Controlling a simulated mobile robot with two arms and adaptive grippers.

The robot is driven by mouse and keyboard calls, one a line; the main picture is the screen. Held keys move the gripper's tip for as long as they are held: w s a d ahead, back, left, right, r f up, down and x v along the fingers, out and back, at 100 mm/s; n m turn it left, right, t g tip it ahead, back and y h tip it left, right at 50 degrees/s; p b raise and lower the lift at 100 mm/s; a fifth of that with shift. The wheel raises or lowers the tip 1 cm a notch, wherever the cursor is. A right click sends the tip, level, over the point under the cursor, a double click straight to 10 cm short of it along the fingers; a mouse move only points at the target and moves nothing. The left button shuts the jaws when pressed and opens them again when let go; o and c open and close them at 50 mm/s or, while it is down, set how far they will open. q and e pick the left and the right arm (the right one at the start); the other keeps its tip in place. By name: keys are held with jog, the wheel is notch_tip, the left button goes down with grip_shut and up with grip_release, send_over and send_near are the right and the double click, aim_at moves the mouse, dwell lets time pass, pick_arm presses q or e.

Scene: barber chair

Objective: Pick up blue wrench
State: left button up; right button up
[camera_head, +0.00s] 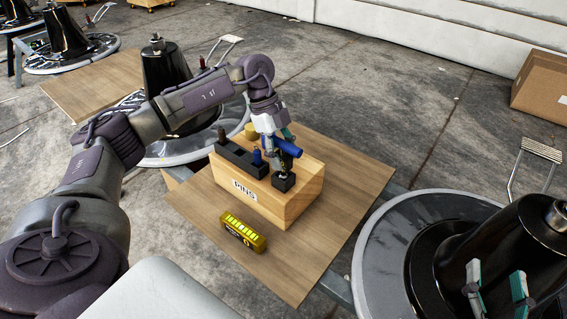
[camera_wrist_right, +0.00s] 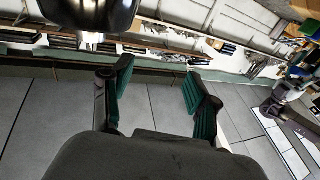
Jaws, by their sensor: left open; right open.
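A blue tool (camera_head: 286,146), likely the blue wrench, lies tilted at the right end of the wooden PINS box (camera_head: 292,203), above a small black holder (camera_head: 283,182). My right gripper (camera_head: 495,270) is open and empty at the lower right, in front of a black cone. It also shows open in the right wrist view (camera_wrist_right: 157,75), with nothing between its fingers.
A yellow-and-black case (camera_head: 243,232) lies on the wooden board (camera_head: 200,222). Black cones on round bases stand behind and at right. A cardboard box (camera_head: 540,88) is at far right.

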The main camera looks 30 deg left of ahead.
pick_arm(q)
grip_shut()
dwell(0.3)
jog(key=shift+r, duration=0.1)
